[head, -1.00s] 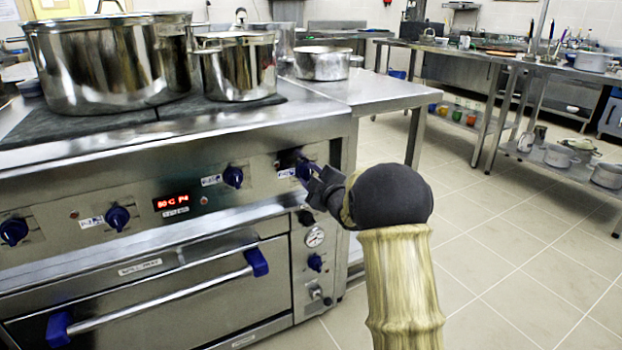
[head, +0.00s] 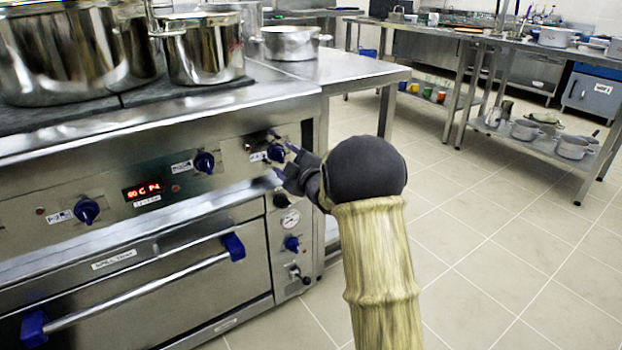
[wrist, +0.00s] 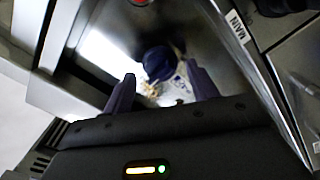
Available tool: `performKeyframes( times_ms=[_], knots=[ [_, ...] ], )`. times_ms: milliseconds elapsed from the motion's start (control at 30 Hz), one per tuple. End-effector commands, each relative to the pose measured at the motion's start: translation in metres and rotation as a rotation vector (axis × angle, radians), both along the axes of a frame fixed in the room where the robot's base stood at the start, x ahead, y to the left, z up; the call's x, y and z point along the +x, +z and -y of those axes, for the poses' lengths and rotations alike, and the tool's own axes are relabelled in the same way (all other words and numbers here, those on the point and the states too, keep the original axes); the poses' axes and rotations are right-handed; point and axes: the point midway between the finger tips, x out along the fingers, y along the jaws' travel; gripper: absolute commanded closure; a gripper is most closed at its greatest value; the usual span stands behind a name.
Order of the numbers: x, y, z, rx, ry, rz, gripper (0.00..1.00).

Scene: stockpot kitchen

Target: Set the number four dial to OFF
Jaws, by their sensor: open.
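A row of blue dials runs along the steel stove front (head: 50,180). The rightmost dial (head: 276,152) is just in front of my gripper (head: 284,162) in the head view, with a small label at its left. In the wrist view the same dark blue dial (wrist: 159,63) lies between and beyond the fingertips of my gripper (wrist: 160,82), which are open and apart from it. Two other dials, one (head: 204,162) left of it and one (head: 87,210) further left, show clear of the arm. Their numbers and pointer settings are too small to read.
Large steel pots (head: 205,48) stand on the stove top. Open tiled floor (head: 470,260) lies to the right, with steel tables behind.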

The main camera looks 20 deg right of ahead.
Motion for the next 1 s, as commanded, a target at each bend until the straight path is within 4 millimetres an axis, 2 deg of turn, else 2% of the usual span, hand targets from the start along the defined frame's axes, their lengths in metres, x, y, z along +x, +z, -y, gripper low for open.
performKeyframes(
  times_ms=[700,833,1000],
  knots=[
    [-0.122,0.002,0.04,0.002,-0.003,-0.001,0.42],
    [-0.139,0.001,0.046,0.0,-0.002,-0.001,0.42],
    [-0.148,0.0,0.048,0.0,-0.001,-0.001,0.42]
  ],
)
